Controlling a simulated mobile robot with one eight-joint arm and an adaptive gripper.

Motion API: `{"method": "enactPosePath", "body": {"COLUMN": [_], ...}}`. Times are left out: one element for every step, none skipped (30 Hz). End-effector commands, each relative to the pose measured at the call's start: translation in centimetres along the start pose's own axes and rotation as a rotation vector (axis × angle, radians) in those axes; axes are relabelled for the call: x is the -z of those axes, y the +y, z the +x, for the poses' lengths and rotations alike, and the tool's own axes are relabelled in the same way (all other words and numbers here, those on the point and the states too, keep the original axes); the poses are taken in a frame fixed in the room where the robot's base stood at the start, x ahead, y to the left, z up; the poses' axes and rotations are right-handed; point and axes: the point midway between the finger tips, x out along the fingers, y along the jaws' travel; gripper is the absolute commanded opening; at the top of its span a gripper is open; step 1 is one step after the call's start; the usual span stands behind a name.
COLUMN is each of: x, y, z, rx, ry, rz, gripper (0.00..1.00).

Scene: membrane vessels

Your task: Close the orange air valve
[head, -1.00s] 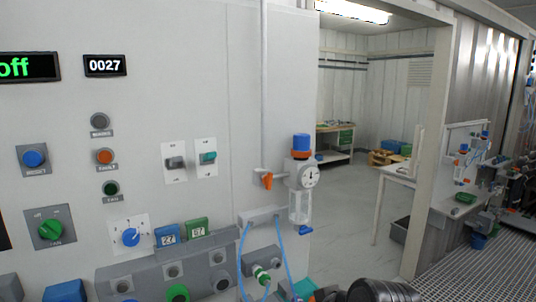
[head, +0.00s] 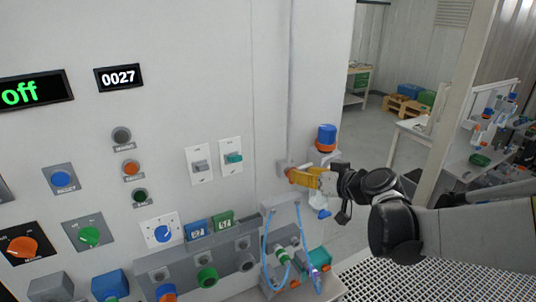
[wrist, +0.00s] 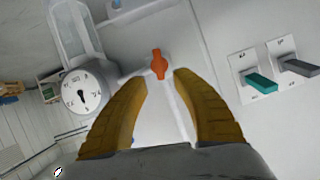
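The orange air valve (wrist: 159,64) is a small orange handle on a pale pipe on the wall. In the wrist view it lies just beyond and between my fingertips. My gripper (wrist: 161,78) has its two yellow fingers spread apart with nothing between the tips. In the head view my gripper (head: 300,175) reaches in from the right to the valve's place, and mostly hides the valve. The regulator with a blue cap (head: 326,134) stands beside it; its round gauge (wrist: 82,95) shows left of my fingers in the wrist view.
Two wall switches, a grey one (head: 200,166) and a teal one (head: 232,158), sit left of the valve. Blue hoses (head: 268,245) and connectors hang below. A doorway opens on the right to a room with a table and crates.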

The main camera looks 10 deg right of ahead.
Motion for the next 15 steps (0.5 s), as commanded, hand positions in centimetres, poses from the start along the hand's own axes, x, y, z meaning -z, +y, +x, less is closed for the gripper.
{"method": "enactPosePath", "body": {"x": [0.0, 0.0, 0.0, 0.0, 0.0, 0.0, 0.0, 0.0, 0.0, 0.0, 0.0, 0.0, 0.0, 0.0, 0.0], "y": [-0.1, -0.1, -0.1, -0.1, -0.1, -0.1, 0.0, 0.0, -0.1, -0.1, -0.1, -0.1, -0.1, -0.1, 0.0], "z": [1.1, 1.7, 2.4, 2.9, 3.3, 3.8, 4.2, 4.4, 4.7, 4.9, 5.1, 5.2, 5.3, 5.3, 5.3], "rx": [0.002, 0.002, 0.002, 0.002, 0.002, 0.001, 0.001, 0.001, 0.001, 0.001, 0.001, 0.000, 0.000, 0.000, 0.000], "ry": [-0.001, -0.001, -0.001, -0.001, -0.001, -0.001, -0.001, -0.001, -0.001, -0.001, -0.001, -0.001, -0.001, -0.001, -0.001], "rz": [-0.002, -0.003, -0.002, -0.001, -0.001, -0.001, -0.001, -0.001, -0.001, -0.001, -0.001, -0.001, 0.000, 0.000, 0.000], "gripper": [0.33, 0.33, 0.33, 0.33, 0.33, 0.33, 0.33, 0.33, 0.33, 0.33, 0.33, 0.33, 0.33, 0.33, 0.33]}}
